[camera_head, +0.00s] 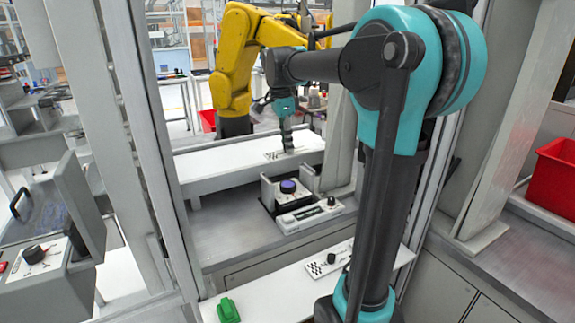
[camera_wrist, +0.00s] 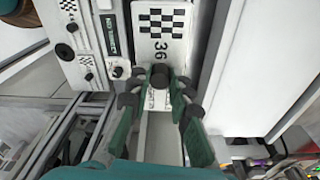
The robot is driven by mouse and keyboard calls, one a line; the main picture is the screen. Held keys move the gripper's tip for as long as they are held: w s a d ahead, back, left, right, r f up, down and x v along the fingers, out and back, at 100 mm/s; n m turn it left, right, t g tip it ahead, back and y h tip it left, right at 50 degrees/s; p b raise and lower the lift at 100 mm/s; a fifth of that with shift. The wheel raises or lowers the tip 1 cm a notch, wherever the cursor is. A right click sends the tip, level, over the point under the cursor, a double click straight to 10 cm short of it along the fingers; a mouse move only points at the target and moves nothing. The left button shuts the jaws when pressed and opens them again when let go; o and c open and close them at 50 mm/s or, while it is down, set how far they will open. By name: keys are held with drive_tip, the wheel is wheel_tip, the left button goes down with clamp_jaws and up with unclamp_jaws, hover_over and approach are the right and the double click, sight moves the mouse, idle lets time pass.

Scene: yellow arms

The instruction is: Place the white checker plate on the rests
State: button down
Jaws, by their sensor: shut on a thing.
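A white checker plate (camera_wrist: 157,42) marked 36 lies under my gripper (camera_wrist: 160,82) in the wrist view. My gripper is shut on the plate's black knob (camera_wrist: 160,72), with a finger on each side. In the head view my gripper (camera_head: 286,143) is over the far white bench, and the plate (camera_head: 273,155) shows small at its tip. I cannot tell whether the plate touches the bench. I cannot make out the rests for certain.
Another white checker plate (camera_head: 322,264) with a black knob lies on the near white bench (camera_head: 265,294), near a green block (camera_head: 228,311). A grey fixture (camera_head: 289,190) with a dark round part stands between the benches. A yellow arm (camera_head: 232,60) stands behind.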

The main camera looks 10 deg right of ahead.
sight(283, 153)
drive_tip(key=shift+f, duration=3.7)
drive_tip(key=shift+f, duration=0.15)
drive_tip(key=c, duration=1.4)
unclamp_jaws()
drive_tip(key=r, duration=0.4)
drive_tip(key=a+r, duration=0.1)
drive_tip(key=r, duration=0.7)
drive_tip(key=shift+s+a+r, duration=0.1)
drive_tip(key=shift+a+r, duration=0.05)
drive_tip(key=shift+a, duration=0.1)
